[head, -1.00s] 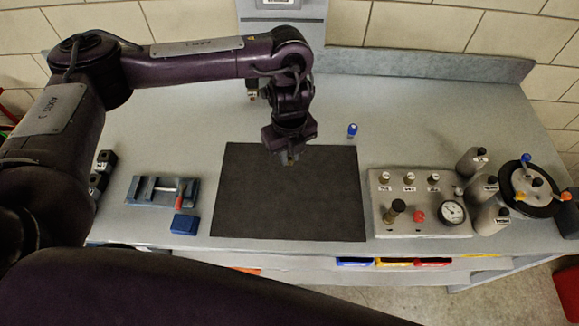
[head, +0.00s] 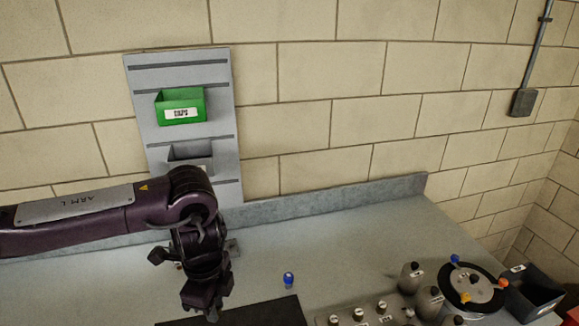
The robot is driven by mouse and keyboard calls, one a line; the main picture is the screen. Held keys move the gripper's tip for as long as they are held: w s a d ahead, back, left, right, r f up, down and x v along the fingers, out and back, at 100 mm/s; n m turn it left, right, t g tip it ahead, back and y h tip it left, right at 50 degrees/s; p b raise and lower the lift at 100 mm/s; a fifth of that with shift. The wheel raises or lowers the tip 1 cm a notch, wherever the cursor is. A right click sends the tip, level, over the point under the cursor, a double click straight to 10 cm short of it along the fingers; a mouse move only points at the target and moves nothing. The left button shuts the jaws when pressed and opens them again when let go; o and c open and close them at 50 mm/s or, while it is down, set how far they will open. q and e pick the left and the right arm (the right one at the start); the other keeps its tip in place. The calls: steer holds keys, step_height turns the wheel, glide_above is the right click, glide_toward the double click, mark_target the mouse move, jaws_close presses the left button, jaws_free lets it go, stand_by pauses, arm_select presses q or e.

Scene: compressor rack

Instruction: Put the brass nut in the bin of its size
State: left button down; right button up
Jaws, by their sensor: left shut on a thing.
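My left gripper (head: 207,308) points down near the back edge of the dark mat (head: 270,314). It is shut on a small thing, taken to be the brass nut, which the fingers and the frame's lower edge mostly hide. On the grey wall panel (head: 140,100), up and left of the gripper, hangs a green bin (head: 181,106) with a label that seems to read CAPS. A grey bin (head: 190,153) hangs below it, partly hidden behind my left arm. No nut size can be read. My right gripper is not in view.
To the right are a panel with knobs (head: 358,315), grey bottles (head: 411,277), a round carousel (head: 472,286) and a dark bin (head: 535,290). The back counter is otherwise clear.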

arm_select(q)
steer(key=a+f+n+b, duration=0.1)
steer(key=a+n+b, duration=0.1)
steer(key=n, duration=0.8)
steer(key=a+f+n+b, duration=0.1)
steer(key=a+n+b, duration=0.15)
steer(key=n, duration=0.75)
steer(key=s+d+r+m, duration=0.35)
steer(key=s+d, duration=0.25)
steer(key=d, duration=0.3)
steer(key=shift+m, duration=0.25)
steer(key=f, duration=0.8)
steer(key=f+b, duration=0.1)
steer(key=f, duration=0.7)
steer(key=shift+s, duration=0.2)
steer(key=shift+a+f+b, duration=0.15)
steer(key=shift+f+b, duration=0.35)
steer(key=shift+f, duration=1.85)
steer(key=shift+f, duration=0.15)
steer(key=c, duration=1.4)
jaws_free()
steer(key=shift+o, duration=0.2)
